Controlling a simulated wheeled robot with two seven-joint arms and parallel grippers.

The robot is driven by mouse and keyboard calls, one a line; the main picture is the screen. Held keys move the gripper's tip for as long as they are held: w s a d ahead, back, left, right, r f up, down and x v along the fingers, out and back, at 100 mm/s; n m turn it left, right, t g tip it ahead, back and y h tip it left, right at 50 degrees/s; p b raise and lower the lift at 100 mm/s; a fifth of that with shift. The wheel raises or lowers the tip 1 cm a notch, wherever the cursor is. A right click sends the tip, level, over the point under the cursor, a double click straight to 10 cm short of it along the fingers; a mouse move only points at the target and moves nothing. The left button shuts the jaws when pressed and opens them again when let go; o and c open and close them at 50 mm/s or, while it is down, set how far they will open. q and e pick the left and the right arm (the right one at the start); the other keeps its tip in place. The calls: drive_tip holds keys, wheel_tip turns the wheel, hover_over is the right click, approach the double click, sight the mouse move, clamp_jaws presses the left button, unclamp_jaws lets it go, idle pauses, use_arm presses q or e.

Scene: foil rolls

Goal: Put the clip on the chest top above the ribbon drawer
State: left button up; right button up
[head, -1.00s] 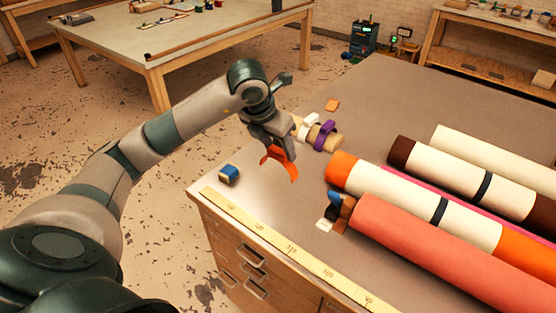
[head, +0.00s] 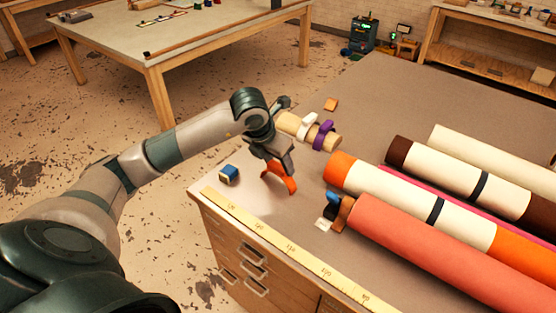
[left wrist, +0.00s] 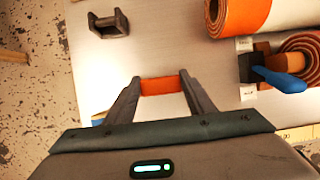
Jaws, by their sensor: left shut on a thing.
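The clip (head: 279,179) is an orange curved band. My left gripper (head: 273,164) is shut on it and holds it at the chest top, near the front left corner; whether it touches the surface I cannot tell. In the left wrist view the clip (left wrist: 161,86) spans between the two fingertips. The chest top (head: 330,95) is a broad grey-brown surface. Drawers with pale handles (head: 253,268) show in the chest's front; their labels are unreadable, so I cannot tell which is the ribbon drawer. My right gripper is not in view.
A blue block (head: 228,173) lies left of the clip. A tan roll (head: 292,124) with white and purple bands lies behind. Large rolls (head: 400,195) fill the right. A yellow ruler (head: 262,232) lines the front edge. A dark U-shaped object (left wrist: 108,24) shows in the wrist view.

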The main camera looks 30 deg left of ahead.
use_arm(q)
drive_tip(key=shift+f, duration=0.15)
drive_tip(key=o, duration=1.6)
drive_tip(key=shift+r, duration=0.25)
drive_tip(key=shift+s+r+b, duration=0.15)
drive_tip(key=shift+r+b, duration=0.2)
drive_tip(key=shift+b+v, duration=1.75)
drive_tip(key=shift+v, duration=3.85)
